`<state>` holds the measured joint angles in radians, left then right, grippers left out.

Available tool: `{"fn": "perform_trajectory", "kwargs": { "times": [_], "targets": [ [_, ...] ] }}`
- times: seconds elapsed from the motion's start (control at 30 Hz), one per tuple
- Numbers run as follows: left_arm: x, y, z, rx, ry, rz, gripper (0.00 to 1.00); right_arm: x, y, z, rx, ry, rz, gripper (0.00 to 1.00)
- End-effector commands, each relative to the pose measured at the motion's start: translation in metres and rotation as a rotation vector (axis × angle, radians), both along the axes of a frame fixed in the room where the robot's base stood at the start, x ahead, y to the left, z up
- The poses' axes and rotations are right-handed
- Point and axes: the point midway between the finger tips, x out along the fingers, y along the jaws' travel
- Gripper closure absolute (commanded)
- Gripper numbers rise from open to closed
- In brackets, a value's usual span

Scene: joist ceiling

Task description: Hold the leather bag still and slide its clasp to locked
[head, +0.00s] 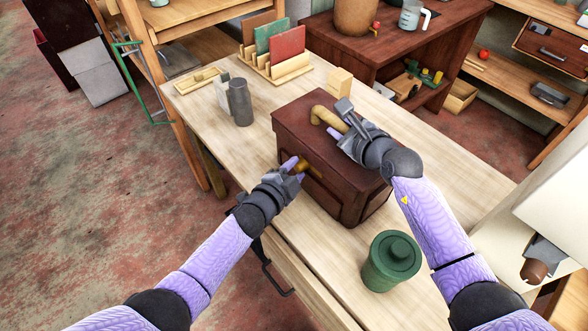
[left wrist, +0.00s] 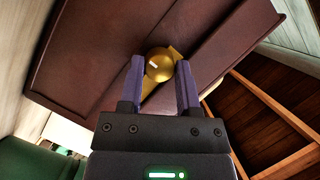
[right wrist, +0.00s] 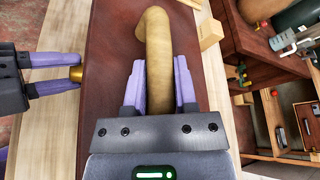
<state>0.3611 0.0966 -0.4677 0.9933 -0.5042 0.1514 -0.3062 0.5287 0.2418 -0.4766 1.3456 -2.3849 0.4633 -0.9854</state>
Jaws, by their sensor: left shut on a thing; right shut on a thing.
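The leather bag (head: 300,125) is a dark red-brown box shape standing upright on the wooden table. A tan handle (head: 326,117) arches over its top. My right gripper (head: 342,128) is closed around the handle from above; the right wrist view shows the handle (right wrist: 158,60) between its fingers. The brass clasp (head: 304,165) is on the bag's front face. My left gripper (head: 294,168) has its fingers on either side of the clasp's round knob (left wrist: 159,65), shut on it. A brass strip shows behind the knob, partly hidden by the fingers.
A green lidded canister (head: 391,262) stands close to the bag's right front. A grey bottle (head: 239,102), a file rack (head: 278,65) and a small wooden block (head: 340,82) stand behind.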

Motion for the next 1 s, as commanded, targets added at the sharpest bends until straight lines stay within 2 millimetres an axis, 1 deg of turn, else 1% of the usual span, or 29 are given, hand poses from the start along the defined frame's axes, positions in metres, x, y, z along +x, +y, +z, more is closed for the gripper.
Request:
{"fn": "perform_trajectory", "kwargs": {
  "times": [0.33,0.4,0.6,0.7,0.93,0.97,1.0],
  "targets": [
    [0.0,0.0,0.0,0.0,0.0,0.001,1.0,-0.001,0.0,-0.002,-0.003,0.004,0.0,1.0],
    [-0.004,-0.005,-0.001,-0.001,0.0,-0.002,1.0,0.0,0.0,-0.002,-0.003,0.004,0.0,1.0],
    [-0.025,-0.026,-0.001,-0.002,0.001,-0.002,1.0,0.0,0.0,-0.002,-0.003,0.004,0.0,1.0],
    [-0.029,-0.029,-0.001,0.0,0.0,-0.001,1.0,0.0,0.0,-0.002,-0.003,0.004,0.0,1.0],
    [-0.03,-0.03,0.0,-0.001,0.0,-0.004,1.0,0.0,0.0,-0.002,-0.003,0.004,-0.001,1.0],
    [-0.03,-0.03,0.0,-0.001,0.0,-0.004,0.54,0.0,0.0,-0.002,-0.003,0.004,-0.001,1.0],
    [-0.03,-0.03,0.0,-0.001,0.0,-0.004,0.45,0.0,0.0,-0.002,-0.003,0.004,-0.001,1.0]
  ]
}}
